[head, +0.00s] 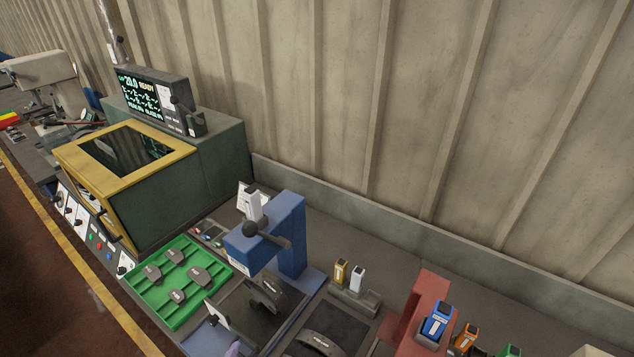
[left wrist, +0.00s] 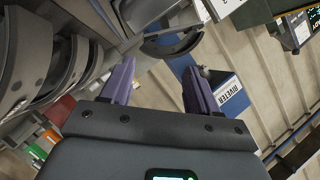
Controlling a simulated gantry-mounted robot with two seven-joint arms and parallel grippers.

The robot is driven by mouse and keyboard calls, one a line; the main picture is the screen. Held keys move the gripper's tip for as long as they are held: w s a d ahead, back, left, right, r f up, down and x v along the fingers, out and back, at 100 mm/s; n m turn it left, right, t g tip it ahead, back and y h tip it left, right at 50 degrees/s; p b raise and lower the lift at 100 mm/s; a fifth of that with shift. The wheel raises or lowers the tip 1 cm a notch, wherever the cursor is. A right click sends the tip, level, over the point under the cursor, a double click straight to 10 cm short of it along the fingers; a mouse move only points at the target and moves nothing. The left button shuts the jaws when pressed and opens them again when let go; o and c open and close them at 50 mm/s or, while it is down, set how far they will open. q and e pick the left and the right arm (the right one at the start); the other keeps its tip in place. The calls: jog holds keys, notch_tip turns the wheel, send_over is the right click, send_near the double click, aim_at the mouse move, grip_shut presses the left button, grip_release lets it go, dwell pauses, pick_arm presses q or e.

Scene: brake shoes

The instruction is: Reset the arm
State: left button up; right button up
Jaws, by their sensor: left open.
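My left gripper shows in the left wrist view (left wrist: 157,88) with its two purple fingers spread apart and nothing between them. My right gripper is in neither view.
A green tray (head: 163,312) with several grey pads lies left of the riveter. A yellow-fronted oven-like machine (head: 125,150) with a display stands behind it. A red block (head: 418,310) and small coloured boxes stand at the right. Several curved shoes (left wrist: 75,70) hang close by at left in the wrist view.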

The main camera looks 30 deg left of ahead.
pick_arm(q)
jog(key=s+d+r+n+g+h, duration=0.25)
jog(key=d+r+g+h, duration=0.2)
jog(key=d+r, duration=0.4)
jog(key=s+d+n+g, duration=0.2)
jog(key=s+d+g, duration=0.1)
jog(key=s+g, duration=0.35)
jog(key=w+p+v, duration=0.1)
jog(key=p+v, duration=1.2)
jog(key=p, duration=0.1)
jog(key=shift+w+r+t, duration=0.3)
jog(key=shift+w+r, duration=0.05)
jog(key=shift+w, duration=0.05)
